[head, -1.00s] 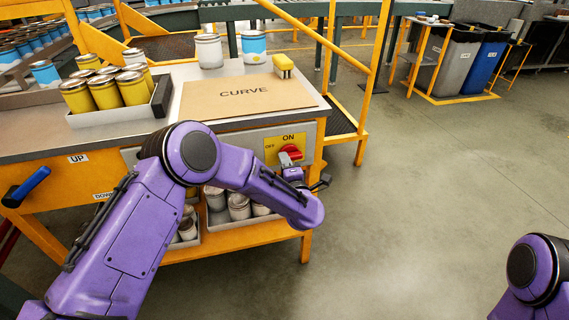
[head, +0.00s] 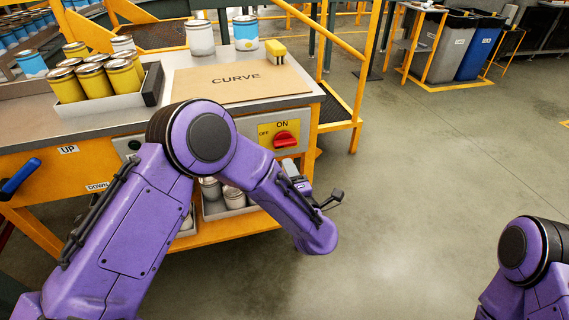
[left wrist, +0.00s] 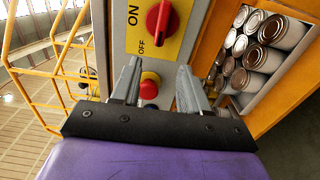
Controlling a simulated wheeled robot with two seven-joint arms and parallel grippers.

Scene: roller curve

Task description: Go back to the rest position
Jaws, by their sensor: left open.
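My left gripper (head: 330,200) is in front of the yellow workbench, to the lower right of the red ON/OFF switch (head: 284,139). In the left wrist view its two fingers (left wrist: 160,90) are apart with nothing held between them. The red switch knob (left wrist: 158,18) on its yellow plate shows beyond the fingertips, apart from them. A small red button (left wrist: 150,85) shows behind the gap between the fingers. My right arm (head: 530,260) shows only in part at the lower right of the head view; its gripper is out of view.
The bench top holds a CURVE board (head: 238,84), a yellow block (head: 276,51), white and blue cans, and a tray (head: 100,107) of yellow cans. Cans lie in a bin (head: 222,208) below. Yellow rails (head: 318,35) stand behind.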

